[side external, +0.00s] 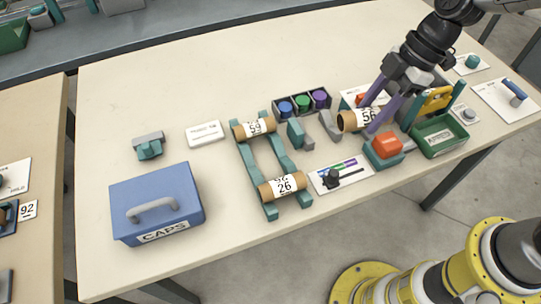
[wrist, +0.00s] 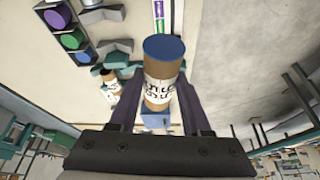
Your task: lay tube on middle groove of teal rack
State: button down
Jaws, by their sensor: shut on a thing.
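My gripper (side external: 366,117) is shut on a brown tube (side external: 345,121) with a white label reading 56, held at the right of the table. The teal rack (side external: 262,160) stands mid-table, left of my gripper. A tube labelled 59 (side external: 254,128) lies across its far end and a tube labelled 26 (side external: 283,186) across its near end. The middle between them is empty. The held tube is apart from the rack.
A tray of blue, green and purple caps (side external: 302,103) stands right of the rack's far end. Teal and grey blocks (side external: 300,134), a white card with a black tool (side external: 341,173) and a teal block with an orange top (side external: 386,147) lie between or near. A blue CAPS box (side external: 157,203) stands left.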

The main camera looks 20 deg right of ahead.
jog(key=s+a+n, duration=0.2)
jog(key=s+a, duration=0.1)
jog(key=a, duration=0.5)
jog(key=shift+g, duration=0.3)
jog(key=w+a+f, duration=0.6)
jog(key=w, duration=0.1)
jog(key=w+a+f, duration=0.3)
jog(key=shift+w+f, duration=0.2)
jog(key=shift+w, duration=0.1)
jog(key=shift+f, duration=1.55)
jog(key=shift+f, duration=0.6)
jog(key=shift+c, duration=1.8)
grip_release()
